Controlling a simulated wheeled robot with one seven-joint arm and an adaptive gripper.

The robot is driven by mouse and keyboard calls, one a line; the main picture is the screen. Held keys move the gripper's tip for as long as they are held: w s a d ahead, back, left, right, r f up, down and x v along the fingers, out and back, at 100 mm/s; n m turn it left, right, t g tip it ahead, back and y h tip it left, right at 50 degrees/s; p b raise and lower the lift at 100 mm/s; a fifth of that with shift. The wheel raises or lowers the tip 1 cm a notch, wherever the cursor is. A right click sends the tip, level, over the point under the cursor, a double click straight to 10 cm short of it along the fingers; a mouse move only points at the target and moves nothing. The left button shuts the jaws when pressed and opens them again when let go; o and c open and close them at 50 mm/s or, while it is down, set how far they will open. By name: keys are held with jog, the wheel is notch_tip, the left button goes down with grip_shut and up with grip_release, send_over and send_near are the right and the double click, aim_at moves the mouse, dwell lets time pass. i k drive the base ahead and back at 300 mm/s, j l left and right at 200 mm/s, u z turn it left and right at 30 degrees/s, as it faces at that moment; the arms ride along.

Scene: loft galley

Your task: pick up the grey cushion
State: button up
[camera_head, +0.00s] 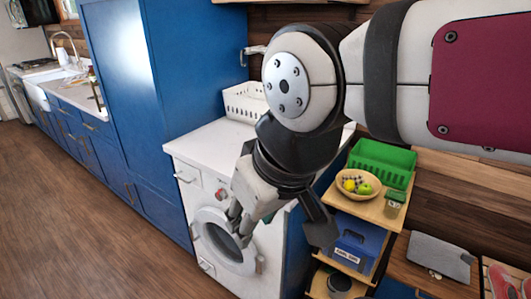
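The grey cushion (439,257) lies on a wooden bench or shelf (412,275) at the lower right, by the plank wall. My gripper (238,225) hangs in front of the washing machine, well to the left of the cushion and apart from it. Its fingers point down and are seen at an angle, so their gap is unclear. I see nothing held in it. The cushion's top faces me and nothing covers it.
A shelf unit stands between washer (222,240) and bench, with a green crate (381,163), a fruit bowl (358,185), a jar (394,200) and a blue box (357,247). A red item (502,282) lies right of the cushion. The floor (90,225) at left is clear.

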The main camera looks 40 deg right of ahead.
aim_at(454, 261)
jog(key=z, duration=2.4)
